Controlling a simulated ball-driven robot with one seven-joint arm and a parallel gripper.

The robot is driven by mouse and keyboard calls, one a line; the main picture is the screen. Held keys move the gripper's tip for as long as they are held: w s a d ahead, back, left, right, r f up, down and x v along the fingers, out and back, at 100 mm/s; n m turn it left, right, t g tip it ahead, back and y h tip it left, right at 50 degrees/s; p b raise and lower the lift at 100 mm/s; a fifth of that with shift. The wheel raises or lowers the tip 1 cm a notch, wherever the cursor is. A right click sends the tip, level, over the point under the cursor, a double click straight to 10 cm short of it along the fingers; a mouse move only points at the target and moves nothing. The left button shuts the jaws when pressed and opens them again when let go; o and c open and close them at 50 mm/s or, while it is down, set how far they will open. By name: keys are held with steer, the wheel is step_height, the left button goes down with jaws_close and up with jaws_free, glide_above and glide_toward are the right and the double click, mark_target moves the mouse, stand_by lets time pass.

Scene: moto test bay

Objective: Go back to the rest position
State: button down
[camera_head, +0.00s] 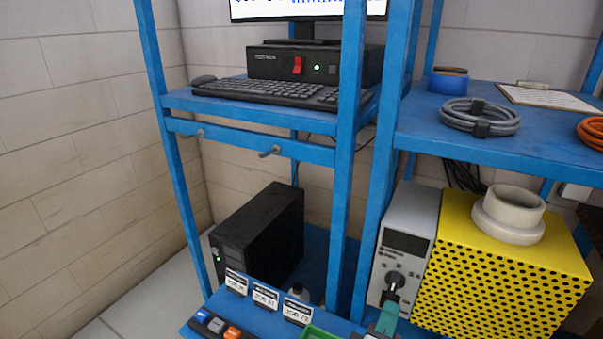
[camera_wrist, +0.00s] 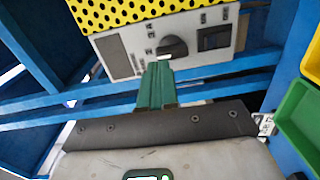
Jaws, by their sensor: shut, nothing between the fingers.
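My gripper (camera_head: 389,310) shows at the bottom of the head view, below a grey control box (camera_head: 411,208) with a dark knob (camera_head: 395,280). In the wrist view, its green fingers (camera_wrist: 158,68) are together with nothing between them. The tips point at the box's panel (camera_wrist: 119,58), just beside the knob (camera_wrist: 173,47). I cannot tell whether they touch the panel or knob.
A yellow perforated box (camera_head: 505,268) stands right of the control box. Blue frame posts (camera_head: 347,150) and a shelf (camera_head: 560,146) are close by. A blue ledge (camera_head: 258,309) carries labels and coloured blocks. A green bin (camera_wrist: 300,117) is at right in the wrist view.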

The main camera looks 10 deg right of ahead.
steer(key=s+d+f+m+g+y, duration=0.2)
steer(key=s+d+f+m+g, duration=0.3)
steer(key=d, duration=0.3)
steer(key=s+f+m+g+y, duration=0.1)
steer(key=s+f+y, duration=0.1)
steer(key=s+f, duration=0.1)
steer(key=s+a+f+m+g+y, duration=0.1)
steer(key=s+f+m+y, duration=0.1)
steer(key=s+f+y, duration=0.1)
steer(key=s+f+m+g+y, duration=0.2)
steer(key=s+f+y, duration=0.1)
steer(key=s, duration=0.1)
steer(key=shift+s+a+f, duration=0.1)
steer(key=shift+s+a, duration=0.2)
steer(key=s+d+f+g, duration=0.1)
steer(key=s+f+g, duration=0.3)
steer(key=s, duration=0.7)
step_height(320, 180, down, 2)
steer(key=shift+f+m+y, duration=0.1)
steer(key=shift+m+y, duration=0.2)
steer(key=shift+m, duration=0.1)
